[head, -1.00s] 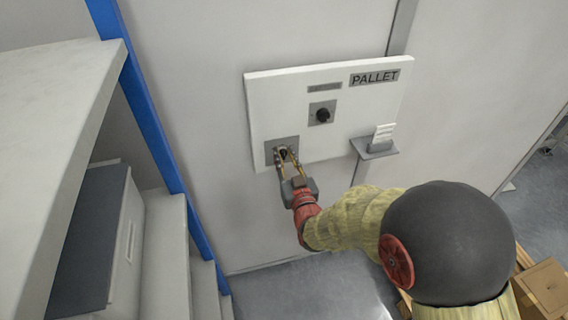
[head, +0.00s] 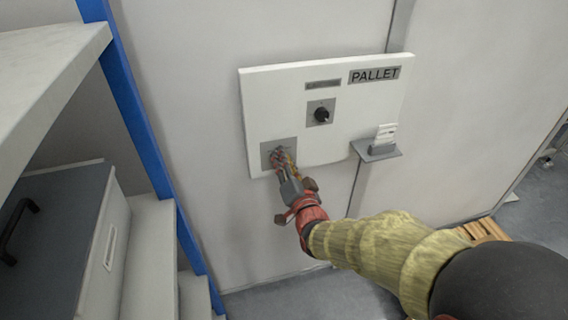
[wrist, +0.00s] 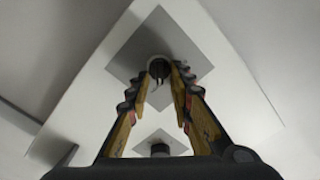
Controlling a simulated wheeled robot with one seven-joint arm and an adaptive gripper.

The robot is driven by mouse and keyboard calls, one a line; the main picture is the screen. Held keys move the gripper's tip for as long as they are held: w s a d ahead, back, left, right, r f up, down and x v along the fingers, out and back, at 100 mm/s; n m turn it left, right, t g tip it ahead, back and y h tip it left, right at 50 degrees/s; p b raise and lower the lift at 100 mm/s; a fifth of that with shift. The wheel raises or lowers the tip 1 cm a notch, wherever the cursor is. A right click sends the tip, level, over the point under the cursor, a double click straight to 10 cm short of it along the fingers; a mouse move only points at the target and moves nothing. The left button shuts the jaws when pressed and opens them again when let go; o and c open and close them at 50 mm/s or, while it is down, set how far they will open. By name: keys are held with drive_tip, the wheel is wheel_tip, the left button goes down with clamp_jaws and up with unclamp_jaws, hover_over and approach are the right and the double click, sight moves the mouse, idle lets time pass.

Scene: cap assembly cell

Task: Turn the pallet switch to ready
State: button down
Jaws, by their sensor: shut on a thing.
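A white panel (head: 345,138) with a PALLET label (head: 374,75) is on the wall. A black rotary switch (head: 321,115) on a grey square plate sits near its middle. At its lower left is a second grey plate (head: 267,149) with a knob, mostly hidden by my gripper (head: 282,160) in the head view. The wrist view shows this dark round knob (wrist: 158,68) between my fingertips, which are shut on it. My gripper is rolled relative to the panel, which appears as a diamond there. I cannot read the knob's pointer or markings.
A grey holder (head: 378,151) with a white card juts from the panel's lower right. A blue post (head: 133,110) and shelves with a grey bin (head: 55,235) stand at the left. A wooden pallet (head: 487,229) lies at the right.

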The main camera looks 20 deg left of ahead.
drive_tip(key=shift+f+m, duration=0.15)
drive_tip(key=shift+m, duration=0.15)
drive_tip(key=c, duration=1.7)
unclamp_jaws()
drive_tip(key=v, duration=1.2)
